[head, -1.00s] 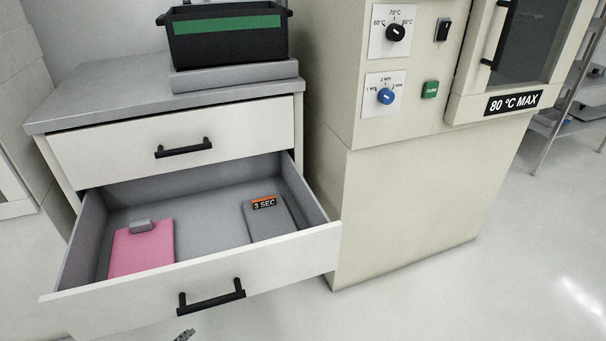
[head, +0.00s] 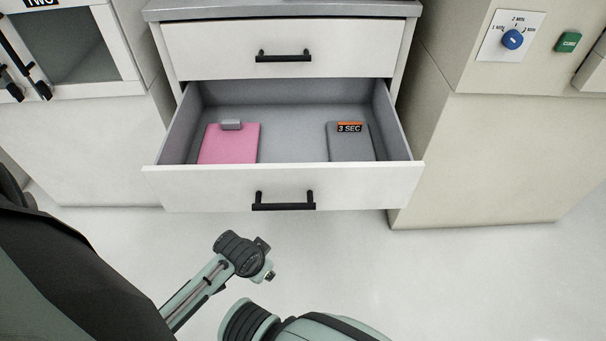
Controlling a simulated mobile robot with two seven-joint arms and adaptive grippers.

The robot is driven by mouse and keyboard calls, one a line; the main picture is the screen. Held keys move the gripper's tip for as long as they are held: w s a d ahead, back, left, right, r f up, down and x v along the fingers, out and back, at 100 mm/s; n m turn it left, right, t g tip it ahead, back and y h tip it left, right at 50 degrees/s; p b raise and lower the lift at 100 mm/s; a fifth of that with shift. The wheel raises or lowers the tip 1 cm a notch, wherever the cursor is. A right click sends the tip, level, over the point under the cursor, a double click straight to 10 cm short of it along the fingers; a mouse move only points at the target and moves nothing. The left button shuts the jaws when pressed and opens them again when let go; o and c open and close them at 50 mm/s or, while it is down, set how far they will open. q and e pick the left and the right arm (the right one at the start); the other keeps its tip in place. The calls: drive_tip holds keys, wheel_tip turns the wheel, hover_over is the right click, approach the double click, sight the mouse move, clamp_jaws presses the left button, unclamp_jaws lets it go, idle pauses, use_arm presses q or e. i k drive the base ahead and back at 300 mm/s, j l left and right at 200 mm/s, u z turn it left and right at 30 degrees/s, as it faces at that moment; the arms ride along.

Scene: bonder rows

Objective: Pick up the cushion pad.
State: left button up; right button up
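The open drawer (head: 283,188) holds two flat pads in the head view. On its left lies a pink pad (head: 229,147) with a small grey block (head: 231,125) at its back edge. On its right lies a grey pad (head: 350,149) with an orange and black tag (head: 349,127) reading "3 SEC". Neither pad carries the words cushion pad, so I cannot tell by label which it is. Parts of my arms show below the drawer, apart from both pads. I can make out no gripper fingers on either arm.
A shut drawer (head: 285,50) sits above the open one, under a grey top (head: 282,10). A cream machine (head: 500,150) with a blue knob (head: 512,39) stands to the right. A cabinet (head: 100,130) stands to the left. The floor in front is clear.

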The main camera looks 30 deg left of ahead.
sight(231, 141)
drive_tip(key=u, duration=1.45)
drive_tip(key=j+z, duration=0.15)
drive_tip(key=j, duration=0.15)
drive_tip(key=k+j+z, duration=0.35)
drive_tip(key=j, duration=0.2)
drive_tip(key=i, duration=0.05)
